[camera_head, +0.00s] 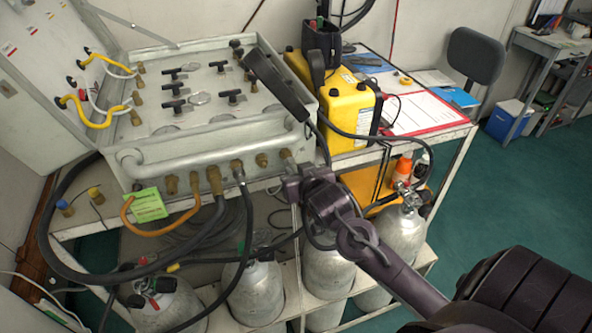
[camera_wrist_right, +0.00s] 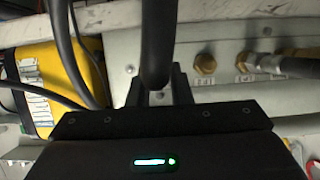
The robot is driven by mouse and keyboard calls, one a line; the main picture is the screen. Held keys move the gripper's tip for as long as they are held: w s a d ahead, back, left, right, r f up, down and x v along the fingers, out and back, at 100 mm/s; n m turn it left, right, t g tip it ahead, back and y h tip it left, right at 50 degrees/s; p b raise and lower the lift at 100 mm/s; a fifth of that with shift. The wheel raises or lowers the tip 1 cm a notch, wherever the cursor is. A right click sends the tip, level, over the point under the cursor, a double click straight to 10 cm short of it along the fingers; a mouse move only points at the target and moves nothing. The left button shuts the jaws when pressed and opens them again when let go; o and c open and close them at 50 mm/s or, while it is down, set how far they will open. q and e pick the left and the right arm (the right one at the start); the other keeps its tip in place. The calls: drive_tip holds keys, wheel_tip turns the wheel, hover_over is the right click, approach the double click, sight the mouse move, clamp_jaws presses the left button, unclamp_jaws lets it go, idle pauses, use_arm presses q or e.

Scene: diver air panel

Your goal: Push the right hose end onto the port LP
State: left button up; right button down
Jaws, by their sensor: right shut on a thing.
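The metal air panel (camera_head: 215,125) has a row of brass ports along its lower front, and I cannot read which is LP. The brass port (camera_head: 262,160) near the right end is bare; in the right wrist view a bare brass port (camera_wrist_right: 205,62) sits right of my fingers. A hose is fitted on the port beside it (camera_wrist_right: 243,62). My right gripper (camera_head: 303,182) is just in front of the panel's right end. It is shut on a black hose (camera_wrist_right: 158,40), which rises between the fingers (camera_wrist_right: 158,92). The hose's tip is hidden. My left gripper is not in view.
A yellow case (camera_head: 350,118) stands right of the panel, with a clipboard (camera_head: 425,112) beside it. Grey cylinders (camera_head: 255,290) stand below. Black hoses and an orange hose (camera_head: 165,228) hang from the ports.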

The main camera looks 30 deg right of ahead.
drive_tip(key=shift+s+a+r, duration=0.1)
drive_tip(key=shift+s+a, duration=0.05)
drive_tip(key=shift+s, duration=0.45)
drive_tip(key=shift+s+a, duration=0.15)
drive_tip(key=shift+s, duration=0.45)
idle(0.4)
drive_tip(key=s+p, duration=0.1)
drive_tip(key=s, duration=0.1)
drive_tip(key=s+a, duration=0.1)
drive_tip(key=s, duration=0.1)
drive_tip(key=shift+s+p, duration=0.35)
